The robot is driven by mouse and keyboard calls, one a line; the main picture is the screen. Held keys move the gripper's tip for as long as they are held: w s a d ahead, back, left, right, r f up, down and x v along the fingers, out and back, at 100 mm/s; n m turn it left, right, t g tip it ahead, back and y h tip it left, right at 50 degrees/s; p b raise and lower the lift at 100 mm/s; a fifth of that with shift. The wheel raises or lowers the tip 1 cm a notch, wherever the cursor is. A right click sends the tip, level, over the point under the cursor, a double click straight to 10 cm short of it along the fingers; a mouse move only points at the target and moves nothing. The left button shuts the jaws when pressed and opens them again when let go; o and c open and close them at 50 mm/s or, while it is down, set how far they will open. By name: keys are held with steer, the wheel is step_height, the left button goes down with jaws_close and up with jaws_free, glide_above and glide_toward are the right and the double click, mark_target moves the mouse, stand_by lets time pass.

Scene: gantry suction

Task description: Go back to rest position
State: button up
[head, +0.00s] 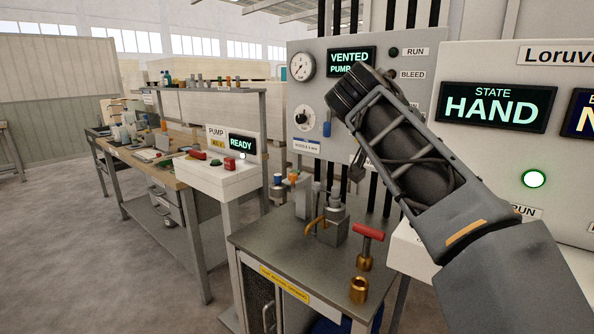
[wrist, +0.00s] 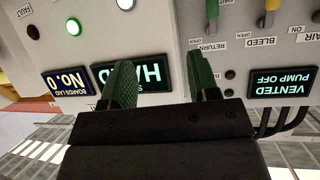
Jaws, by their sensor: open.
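The task names no object, only my arm's rest position. In the head view my arm rises from the lower right, and its dark wrist end (head: 358,92) is raised in front of the grey control panel (head: 335,45). The fingers cannot be made out there. In the wrist view, which is upside down, my gripper (wrist: 162,80) shows two green fingers standing apart. Nothing is seen between them except the panel faces behind. The gripper looks empty.
The white panel's HAND display (head: 495,107) is to the right of my wrist. Below stands a grey bench (head: 275,240) with a brass fitting (head: 359,290) and a red-handled valve (head: 367,246). A white pump box (head: 215,180) is left. Floor (head: 80,270) at left is clear.

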steer(key=a+f+n+g+y+p, duration=0.1)
steer(key=a+f+n+y+p, duration=0.15)
steer(key=f+n, duration=0.35)
steer(key=a+f+n+g+y+p, duration=0.1)
steer(key=a+f+n+y, duration=0.15)
steer(key=f, duration=0.65)
steer(key=s+f+g+y+p, duration=0.1)
steer(key=s+f+y+p, duration=0.1)
steer(key=s+p, duration=0.4)
steer(key=s+d+f+n+g+y+p, duration=0.1)
steer(key=s+f+g+y+p, duration=0.1)
steer(key=s+p, duration=0.5)
steer(key=shift+s+f+y, duration=0.3)
steer(key=shift+s+f, duration=0.6)
steer(key=shift+s, duration=1.65)
